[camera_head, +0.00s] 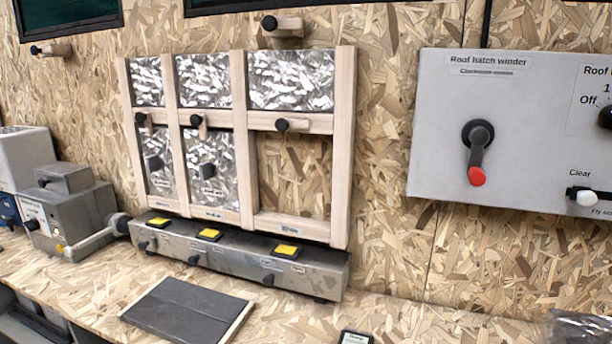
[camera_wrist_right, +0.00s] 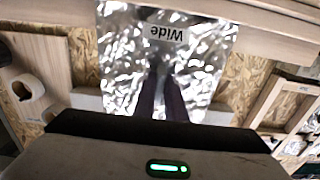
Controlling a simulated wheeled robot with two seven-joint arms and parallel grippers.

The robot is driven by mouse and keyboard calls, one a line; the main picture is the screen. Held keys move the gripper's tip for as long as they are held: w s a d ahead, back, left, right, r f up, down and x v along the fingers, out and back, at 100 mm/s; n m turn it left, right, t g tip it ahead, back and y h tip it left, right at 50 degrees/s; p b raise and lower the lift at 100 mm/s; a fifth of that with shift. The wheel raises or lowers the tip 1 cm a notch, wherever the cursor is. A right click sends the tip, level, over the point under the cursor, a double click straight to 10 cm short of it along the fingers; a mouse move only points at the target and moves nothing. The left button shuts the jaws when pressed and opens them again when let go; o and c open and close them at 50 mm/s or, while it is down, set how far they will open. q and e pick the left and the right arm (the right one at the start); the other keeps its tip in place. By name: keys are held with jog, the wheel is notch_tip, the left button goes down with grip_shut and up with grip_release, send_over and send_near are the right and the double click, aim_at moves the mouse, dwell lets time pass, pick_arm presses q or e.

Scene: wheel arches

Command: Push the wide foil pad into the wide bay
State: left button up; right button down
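The wide foil pad (camera_wrist_right: 120,65) is in the right wrist view, a crinkled silver sheet with an upside-down "Wide" label. My right gripper (camera_wrist_right: 160,76) is in front of it, its two dark fingers close together at a small grey grip below the label; they look shut on it, though the contact is partly hidden. In the head view, the wide bay (camera_head: 293,175) is the lower right opening of the wooden frame and is empty, with bare chipboard behind it. A dark turn-knob (camera_head: 283,125) sits above it. Neither gripper shows in the head view.
Foil fills the upper bays (camera_head: 290,80) and the two narrower lower bays (camera_head: 210,165). A metal box (camera_head: 240,262) with yellow labels stands below the frame. A dark board (camera_head: 185,312) lies on the bench. A grey winder panel (camera_head: 510,130) is to the right.

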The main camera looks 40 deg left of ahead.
jog(key=shift+r+p, duration=1.6)
jog(key=shift+r, duration=0.1)
jog(key=shift+r+p, duration=0.4)
jog(key=shift+r, duration=0.45)
jog(key=s+d+r, duration=0.2)
jog(key=s+r, duration=0.1)
jog(key=s, duration=0.3)
jog(key=shift+s+d, duration=0.2)
jog(key=shift+s, duration=0.15)
